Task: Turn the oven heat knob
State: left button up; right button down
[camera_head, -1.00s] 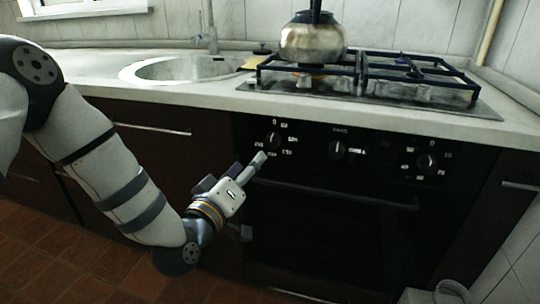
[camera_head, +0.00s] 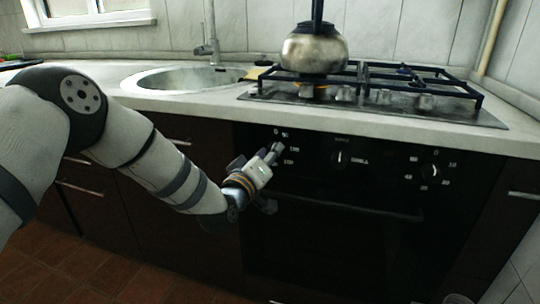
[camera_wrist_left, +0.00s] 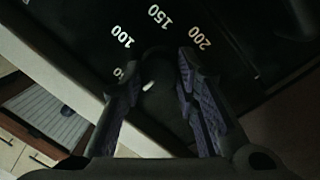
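The black oven (camera_head: 340,220) has a row of knobs on its front panel. The left knob, with white numbers around it, is mostly hidden behind my left gripper (camera_head: 274,152) in the head view. In the left wrist view this dark knob (camera_wrist_left: 158,80), with a small white mark, lies between the fingertips of my left gripper (camera_wrist_left: 160,78), near the numbers 100, 150 and 200. The fingers are apart, one on each side of the knob; I cannot tell whether they touch it. My right gripper is not in view.
A middle knob (camera_head: 340,159) and a right knob (camera_head: 430,172) are on the same panel. The oven handle (camera_head: 350,208) runs just below. The countertop (camera_head: 200,101) edge is above, with a metal kettle (camera_head: 314,50) on the gas hob (camera_head: 400,101) and a sink (camera_head: 180,77).

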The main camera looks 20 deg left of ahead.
pick_arm(q)
grip_shut()
jog(key=shift+r, duration=0.1)
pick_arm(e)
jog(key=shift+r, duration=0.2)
pick_arm(q)
jog(key=shift+r+m+g+p, duration=0.1)
jog(key=shift+m+g+p, duration=0.2)
jog(key=shift+m+p, duration=2.1)
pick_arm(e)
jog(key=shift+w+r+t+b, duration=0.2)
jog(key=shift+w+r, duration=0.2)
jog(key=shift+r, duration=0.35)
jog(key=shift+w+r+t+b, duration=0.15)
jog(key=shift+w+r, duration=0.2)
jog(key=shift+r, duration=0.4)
pick_arm(q)
jog(key=shift+m, duration=0.5)
jog(key=o, duration=1)
grip_release()
jog(key=shift+o, duration=0.2)
